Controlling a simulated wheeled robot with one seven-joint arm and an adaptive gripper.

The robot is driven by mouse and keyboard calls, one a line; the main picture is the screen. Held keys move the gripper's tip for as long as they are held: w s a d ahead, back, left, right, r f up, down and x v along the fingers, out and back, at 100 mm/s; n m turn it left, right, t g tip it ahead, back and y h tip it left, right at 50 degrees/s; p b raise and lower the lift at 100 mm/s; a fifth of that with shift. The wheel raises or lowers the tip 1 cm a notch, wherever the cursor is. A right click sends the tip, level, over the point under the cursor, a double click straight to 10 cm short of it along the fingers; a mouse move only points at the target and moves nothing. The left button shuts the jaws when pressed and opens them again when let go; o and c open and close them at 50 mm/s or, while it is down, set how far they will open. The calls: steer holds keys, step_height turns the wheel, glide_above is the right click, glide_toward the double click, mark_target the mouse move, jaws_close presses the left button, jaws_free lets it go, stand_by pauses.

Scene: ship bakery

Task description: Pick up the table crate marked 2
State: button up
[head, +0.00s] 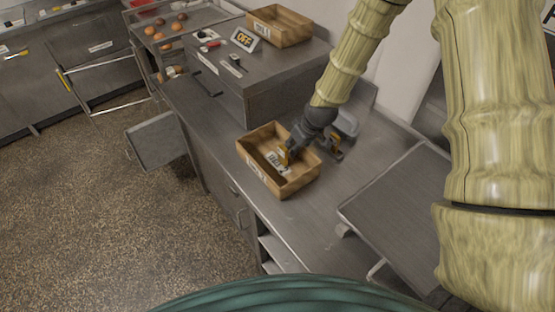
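A wooden crate (252,165) stands upright on the grey metal counter, with white labels on its near-left side and inside; I cannot read the marks. My gripper (311,154) is over the crate's right end. One dark finger with a yellow part reaches inside the crate, and the other hangs outside its right wall. The fingers are spread wide apart, with the wall between them. I cannot tell if either touches it. A second wooden crate (289,39) with a label sits on the raised cabinet behind.
A grey rounded object (346,124) lies behind my gripper. A metal panel (397,195) stands at the right. A door (157,141) hangs open at the left. The counter in front of the crate is clear.

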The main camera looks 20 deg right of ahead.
jaws_close()
steer(key=shift+r, duration=0.15)
